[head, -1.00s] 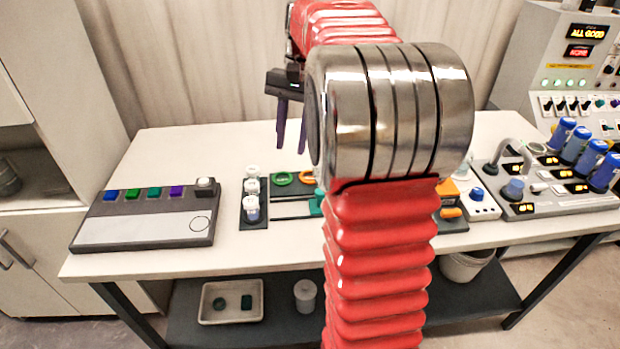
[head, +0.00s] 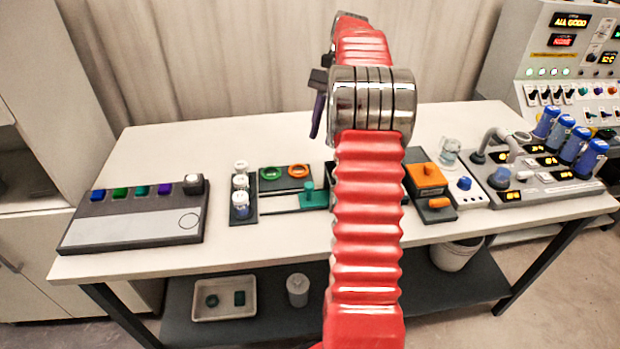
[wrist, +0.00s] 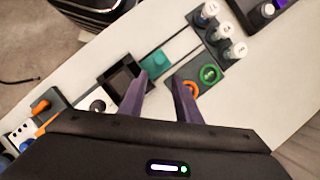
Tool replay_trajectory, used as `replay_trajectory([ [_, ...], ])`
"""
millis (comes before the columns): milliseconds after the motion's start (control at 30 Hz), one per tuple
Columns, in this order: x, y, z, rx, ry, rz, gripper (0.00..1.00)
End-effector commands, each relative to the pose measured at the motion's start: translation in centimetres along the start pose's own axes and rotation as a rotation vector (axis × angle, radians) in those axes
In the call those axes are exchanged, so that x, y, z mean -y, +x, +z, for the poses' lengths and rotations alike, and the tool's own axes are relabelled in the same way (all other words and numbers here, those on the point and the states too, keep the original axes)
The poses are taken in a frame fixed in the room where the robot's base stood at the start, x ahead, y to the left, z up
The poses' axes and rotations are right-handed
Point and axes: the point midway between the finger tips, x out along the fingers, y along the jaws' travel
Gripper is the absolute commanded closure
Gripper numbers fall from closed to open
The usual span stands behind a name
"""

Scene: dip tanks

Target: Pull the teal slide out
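The teal slide (head: 314,198) is a flat block with a raised knob, on a dark rail unit in the middle of the table. In the wrist view the teal slide (wrist: 156,63) lies beside a dark open box (wrist: 122,74), just beyond my fingertips. My gripper (wrist: 160,82) is open and empty, its two purple fingers apart and above the table. They do not appear to touch the slide. In the head view only one finger shows clearly; my arm hides part of the rail unit.
A green ring (head: 271,174) and an orange ring (head: 299,171) sit on a dark plate behind the rail. White-capped vials (head: 241,182) stand in a rack to the left. An orange block (head: 427,175) is to the right. The table's left rear is clear.

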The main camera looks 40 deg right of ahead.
Motion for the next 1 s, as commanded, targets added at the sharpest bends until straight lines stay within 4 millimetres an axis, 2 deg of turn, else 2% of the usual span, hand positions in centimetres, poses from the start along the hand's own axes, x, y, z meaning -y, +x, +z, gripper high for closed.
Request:
replay_trajectory([
  [167,0.0,0.3,0.0,0.0,-0.001,0.0,0.7],
  [367,0.0,1.6,0.0,0.0,-0.001,0.0,0.7],
  [667,0.0,5.4,0.1,0.001,-0.002,0.001,0.7],
  [1000,0.0,10.5,0.1,0.002,0.0,0.001,0.7],
])
